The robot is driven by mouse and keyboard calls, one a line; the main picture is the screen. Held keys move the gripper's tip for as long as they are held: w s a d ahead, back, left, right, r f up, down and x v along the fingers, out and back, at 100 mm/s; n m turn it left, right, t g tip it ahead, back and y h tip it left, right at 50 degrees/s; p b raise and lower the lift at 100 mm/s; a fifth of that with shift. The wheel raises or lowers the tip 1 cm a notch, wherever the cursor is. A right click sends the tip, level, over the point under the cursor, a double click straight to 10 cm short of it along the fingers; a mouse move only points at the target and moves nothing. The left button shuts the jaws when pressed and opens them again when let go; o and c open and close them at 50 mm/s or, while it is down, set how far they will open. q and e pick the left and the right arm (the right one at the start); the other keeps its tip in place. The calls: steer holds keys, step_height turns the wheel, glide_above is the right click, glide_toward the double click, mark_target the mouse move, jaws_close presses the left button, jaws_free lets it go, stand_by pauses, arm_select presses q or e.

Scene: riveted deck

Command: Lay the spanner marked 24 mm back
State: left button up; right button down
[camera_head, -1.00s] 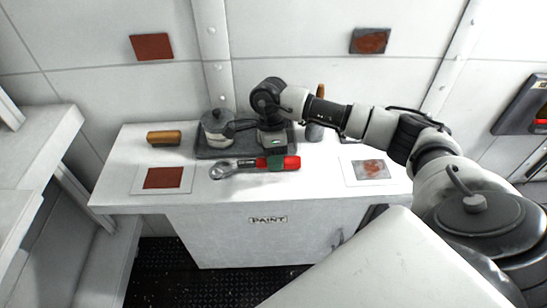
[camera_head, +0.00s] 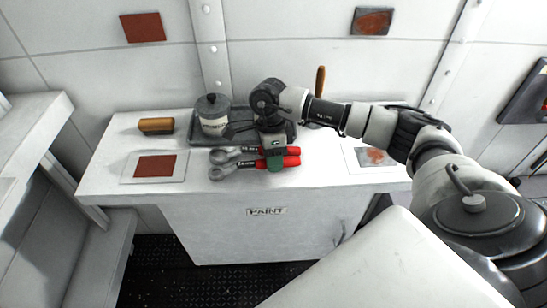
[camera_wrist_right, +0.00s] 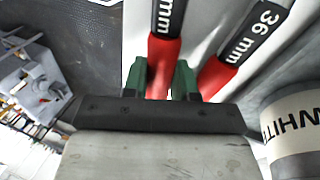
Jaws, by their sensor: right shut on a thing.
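My right gripper (camera_head: 275,161) is shut on the red handle of a spanner (camera_head: 224,173), low over the front of the white paint bench (camera_head: 190,193). In the right wrist view the green fingertips (camera_wrist_right: 161,80) stand either side of that handle (camera_wrist_right: 162,62). Its marking reads "mm"; the number is cut off by the frame edge. A second red-handled spanner (camera_head: 226,156) lies just behind it, nearly parallel; its marking reads 36 mm in the wrist view (camera_wrist_right: 258,30). I cannot tell whether the held spanner touches the bench. My left gripper is not in view.
Behind the spanners is a dark tray (camera_head: 205,140) with a lidded pot (camera_head: 213,116) marked "WHIT", its label partly cut off in the wrist view (camera_wrist_right: 294,124). A brush (camera_head: 156,126) lies left, behind a rust-red sample card (camera_head: 155,167). Another card (camera_head: 374,157) lies right.

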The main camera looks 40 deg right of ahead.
steer(key=shift+f, duration=0.3)
steer(key=c, duration=0.8)
jaws_free()
